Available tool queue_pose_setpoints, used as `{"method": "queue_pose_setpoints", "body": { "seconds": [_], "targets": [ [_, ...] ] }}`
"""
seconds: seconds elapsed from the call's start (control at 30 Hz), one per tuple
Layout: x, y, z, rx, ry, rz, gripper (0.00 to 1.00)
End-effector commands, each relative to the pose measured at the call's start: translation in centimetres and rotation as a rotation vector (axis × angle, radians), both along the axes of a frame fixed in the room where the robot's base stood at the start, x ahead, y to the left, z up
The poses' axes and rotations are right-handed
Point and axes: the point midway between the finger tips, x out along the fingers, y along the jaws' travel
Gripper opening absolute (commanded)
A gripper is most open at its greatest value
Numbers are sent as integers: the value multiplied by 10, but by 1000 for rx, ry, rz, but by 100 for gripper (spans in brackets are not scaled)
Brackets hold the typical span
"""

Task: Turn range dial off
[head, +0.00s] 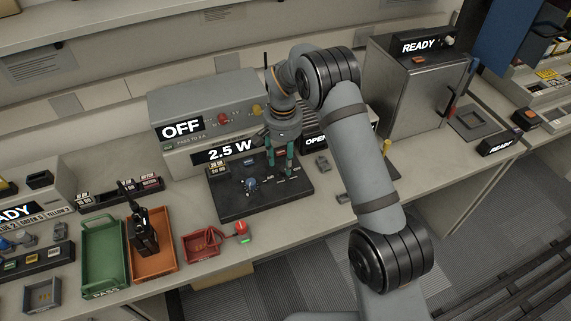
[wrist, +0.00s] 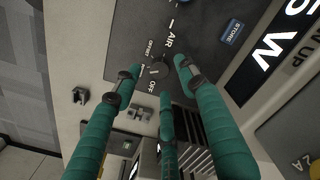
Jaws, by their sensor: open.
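A small dark dial (wrist: 157,69) sits on a black panel (wrist: 205,25) in the wrist view, with the words AIR, OFFSET and OFF printed around it. Which mark its pointer lines up with is too small to tell. My gripper (wrist: 157,78) has several teal fingers with dark tips, spread open around the dial; I cannot tell whether they touch it. In the head view, my gripper (head: 280,167) points down at the right part of the black panel (head: 235,210), and its fingers largely hide the dial. A blue knob (head: 250,184) stands to the left on the same panel.
Behind the panel are displays reading OFF (head: 181,129) and 2.5 W (head: 229,151). A green tray (head: 103,289), an orange tray (head: 150,277) with a black radio (head: 143,235), and a small red tray (head: 199,243) stand to the left. A grey cabinet (head: 410,90) stands right.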

Motion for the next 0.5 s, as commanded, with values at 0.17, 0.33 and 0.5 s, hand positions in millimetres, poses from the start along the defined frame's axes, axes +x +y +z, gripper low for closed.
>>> {"method": "queue_pose_setpoints", "body": {
  "seconds": [0.17,0.33,0.5],
  "targets": [
    [-1,0,-23,-1,3,-1,42],
    [0,0,-33,0,0,-2,42],
    [0,0,-34,0,-1,-2,42]
  ]
}}
